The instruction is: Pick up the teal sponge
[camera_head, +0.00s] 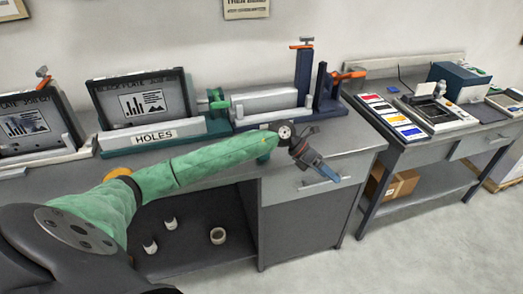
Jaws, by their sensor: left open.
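My left arm, in a green sleeve, reaches from the lower left across the front of the bench. My left gripper (325,172) is at its end, in front of the bench's drawer edge, pointing down and right. It is open, and I see nothing between its fingers. No other clear teal sponge shows. My right gripper is not in view.
The grey bench (350,138) carries a HOLES station (153,134) and a clamp fixture (305,75) along its back. A side table (412,150) at the right holds colour cards (390,115), a small blue block (393,89) and a device (440,112). White cups (217,236) stand on the lower shelf.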

